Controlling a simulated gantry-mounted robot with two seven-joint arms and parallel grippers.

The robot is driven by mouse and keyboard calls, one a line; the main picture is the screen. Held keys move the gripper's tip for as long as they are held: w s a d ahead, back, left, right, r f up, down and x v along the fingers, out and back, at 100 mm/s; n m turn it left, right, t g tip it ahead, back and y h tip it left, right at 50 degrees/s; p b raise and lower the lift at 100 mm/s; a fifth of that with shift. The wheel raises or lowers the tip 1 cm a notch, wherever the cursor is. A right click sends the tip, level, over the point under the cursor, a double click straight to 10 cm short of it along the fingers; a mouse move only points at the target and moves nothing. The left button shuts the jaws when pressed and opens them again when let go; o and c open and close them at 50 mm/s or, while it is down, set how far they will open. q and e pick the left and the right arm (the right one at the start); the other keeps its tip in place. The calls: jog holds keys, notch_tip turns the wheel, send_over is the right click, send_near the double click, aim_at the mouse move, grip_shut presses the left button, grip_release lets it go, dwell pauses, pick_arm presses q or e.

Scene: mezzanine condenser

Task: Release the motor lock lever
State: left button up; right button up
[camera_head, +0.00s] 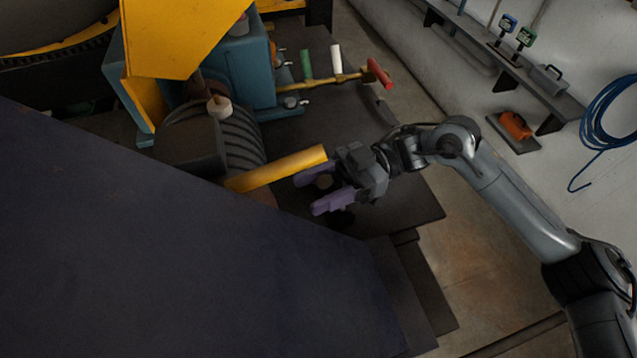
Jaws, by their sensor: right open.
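A thick yellow lever bar (280,168) sticks out to the right from beside a dark ribbed motor-like body (215,140). Its lower left end is partly hidden. A second lever, a thin yellow rod with a red grip (379,73), stands out from the blue machine farther back. The frame does not label which one is the motor lock lever. My right gripper (307,196) is open, with its purple fingers pointing left. It is just below and right of the yellow bar's free end; I cannot tell whether they touch. My left gripper is not in view.
A blue machine housing (250,65) with a yellow guard (180,35) stands at the back. Green (306,64) and white (336,60) upright handles are near the red grip. A wall shelf (510,65) and a blue hose (605,115) are at the right. Floor is clear at lower right.

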jog(key=shift+c, duration=0.3)
grip_shut()
